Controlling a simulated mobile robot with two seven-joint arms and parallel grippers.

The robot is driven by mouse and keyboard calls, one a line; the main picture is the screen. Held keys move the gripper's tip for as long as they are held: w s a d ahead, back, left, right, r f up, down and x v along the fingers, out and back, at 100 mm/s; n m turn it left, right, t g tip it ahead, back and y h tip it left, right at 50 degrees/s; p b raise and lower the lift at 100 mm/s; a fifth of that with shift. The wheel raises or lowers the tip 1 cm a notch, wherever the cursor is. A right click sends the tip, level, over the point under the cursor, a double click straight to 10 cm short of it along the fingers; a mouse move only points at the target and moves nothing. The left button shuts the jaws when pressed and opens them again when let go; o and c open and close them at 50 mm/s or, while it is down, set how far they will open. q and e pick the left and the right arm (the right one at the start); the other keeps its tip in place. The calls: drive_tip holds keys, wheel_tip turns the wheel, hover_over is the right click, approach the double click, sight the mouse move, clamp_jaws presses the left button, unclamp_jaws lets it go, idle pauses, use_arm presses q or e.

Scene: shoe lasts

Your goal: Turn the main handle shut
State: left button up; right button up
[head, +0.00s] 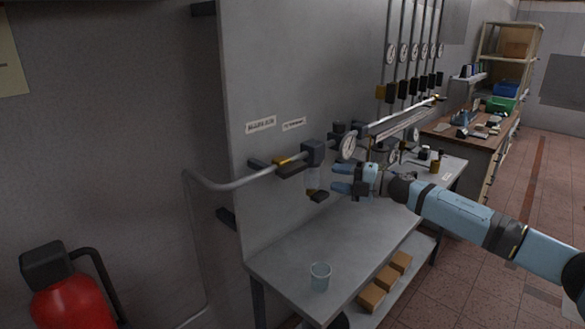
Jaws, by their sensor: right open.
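A grey pipe (232,185) runs along the upright panel above the bench. A yellow-and-dark lever handle (287,161) lies along this pipe, left of a dark block (314,152). I take it for the main handle, though no label I can read confirms it. My right gripper (336,179) reaches in from the right, with its light-blue fingers pointing left. It is open and empty, to the right of the handle and apart from it, near a clear bowl-like part (313,181) below the block. My left gripper is not in view.
A round gauge (347,147) sits on the pipe above my right gripper. A clear cup (320,276) stands on the grey bench (285,255), with several brown blocks on the shelf below. A red extinguisher (72,303) is at lower left. The bench middle is clear.

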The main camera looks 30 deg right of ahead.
sight(298, 171)
drive_tip(key=p+x, duration=0.2)
drive_tip(key=x, duration=0.9)
drive_tip(key=shift+w+p, duration=0.1)
drive_tip(key=shift+p, duration=0.25)
drive_tip(key=shift+w+a+f, duration=0.1)
drive_tip(key=shift+w+a, duration=0.2)
drive_tip(key=shift+w, duration=0.05)
clamp_jaws()
